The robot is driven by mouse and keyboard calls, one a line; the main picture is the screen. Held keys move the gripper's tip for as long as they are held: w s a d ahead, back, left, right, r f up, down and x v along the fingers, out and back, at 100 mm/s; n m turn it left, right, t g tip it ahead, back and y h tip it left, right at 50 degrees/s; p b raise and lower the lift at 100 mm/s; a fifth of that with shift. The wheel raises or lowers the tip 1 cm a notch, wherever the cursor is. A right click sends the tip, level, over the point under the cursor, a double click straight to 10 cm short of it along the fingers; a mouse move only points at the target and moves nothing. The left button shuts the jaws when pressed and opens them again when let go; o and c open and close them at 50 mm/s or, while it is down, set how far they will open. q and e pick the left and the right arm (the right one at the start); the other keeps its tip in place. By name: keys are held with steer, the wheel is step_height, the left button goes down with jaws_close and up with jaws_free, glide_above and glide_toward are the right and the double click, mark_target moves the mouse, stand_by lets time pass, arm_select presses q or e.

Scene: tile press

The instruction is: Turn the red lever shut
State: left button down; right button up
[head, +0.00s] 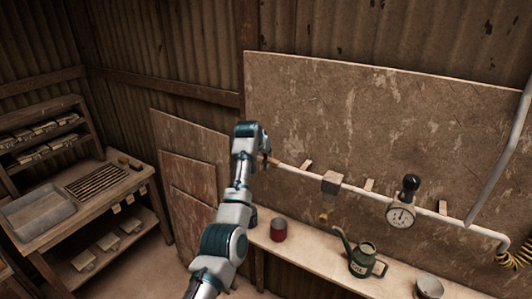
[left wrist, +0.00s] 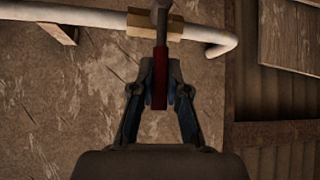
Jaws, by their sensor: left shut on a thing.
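The red lever (left wrist: 160,70) shows in the left wrist view, hanging from a brass-coloured valve (left wrist: 155,25) on the pale pipe (left wrist: 90,15). It lies roughly across the pipe in that picture. My left gripper (left wrist: 160,92) is shut on the lever, with a dark finger on each side of the red part. In the head view my left arm reaches up to the pipe's left end (head: 290,169), and its wrist hides the lever and most of the gripper. My right gripper is in neither view.
A pressure gauge (head: 400,215) and a hanging brass fitting (head: 323,216) sit along the pipe. Below, a shelf (head: 312,263) holds a red can (head: 278,230) and a green oil can (head: 362,259). A workbench (head: 90,212) with a grey tray (head: 38,210) stands left.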

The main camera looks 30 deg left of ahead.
arm_select(q)
steer(key=shift+a+r, duration=0.1)
steer(key=shift+r, duration=0.25)
steer(key=c, duration=1.3)
jaws_free()
steer(key=shift+w, duration=0.1)
steer(key=shift+o, duration=0.7)
steer(key=shift+w+f, duration=0.1)
steer(key=shift+f, duration=0.2)
steer(key=a+v, duration=0.1)
steer(key=v, duration=1)
steer(key=shift+s+d+r, duration=0.25)
steer(key=shift+d+r, duration=0.1)
steer(key=shift+d, duration=0.1)
